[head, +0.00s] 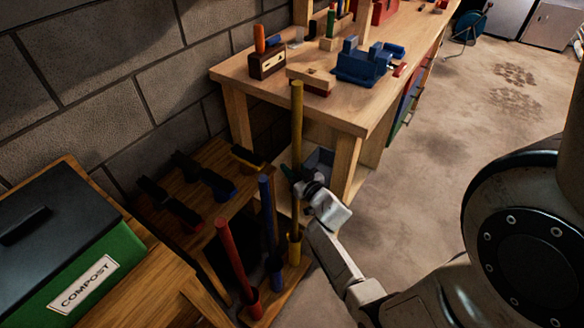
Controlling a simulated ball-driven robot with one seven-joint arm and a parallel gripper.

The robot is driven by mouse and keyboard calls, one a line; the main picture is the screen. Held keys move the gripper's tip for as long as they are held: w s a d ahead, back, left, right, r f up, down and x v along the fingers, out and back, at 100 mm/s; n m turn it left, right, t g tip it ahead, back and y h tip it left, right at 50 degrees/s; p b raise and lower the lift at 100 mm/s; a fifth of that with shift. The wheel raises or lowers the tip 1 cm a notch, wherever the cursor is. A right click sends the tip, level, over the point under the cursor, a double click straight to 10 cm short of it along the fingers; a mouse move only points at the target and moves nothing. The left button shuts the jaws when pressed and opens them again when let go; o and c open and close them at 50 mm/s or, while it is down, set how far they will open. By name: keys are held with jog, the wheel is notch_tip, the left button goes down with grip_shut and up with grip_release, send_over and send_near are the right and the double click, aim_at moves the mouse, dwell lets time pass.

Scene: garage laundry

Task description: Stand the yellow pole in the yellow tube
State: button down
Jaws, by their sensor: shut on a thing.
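The yellow pole (297,125) is long, thin and upright. My gripper (292,174) is shut on it around the middle of its length, and my gripper hides a short part of it. The yellow tube (294,252) stands on a wooden base (290,285) at the lower middle. The pole's lower part runs straight down to the tube's mouth and lines up with it. Its bottom end does not show; I cannot tell how deep it sits in the tube.
A red pole (233,255) leans in a red tube, and a blue pole (266,215) stands in a blue tube, left of the yellow one. A workbench (385,115) with toys is behind. A low brush-covered table (150,195) and compost bin (75,245) are left.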

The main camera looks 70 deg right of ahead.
notch_tip(320, 180, down, 6)
jog(key=b, duration=0.4)
jog(key=shift+b, duration=0.35)
jog(key=shift+f, duration=0.2)
notch_tip(320, 180, down, 11)
jog(key=b, duration=1)
jog(key=shift+f, duration=0.15)
jog(key=c, duration=0.7)
grip_release()
dwell(0.5)
jog(key=p+v, duration=0.2)
jog(key=v, duration=0.8)
jog(key=shift+s+a, duration=0.2)
jog(key=shift+s, duration=0.1)
dwell(0.6)
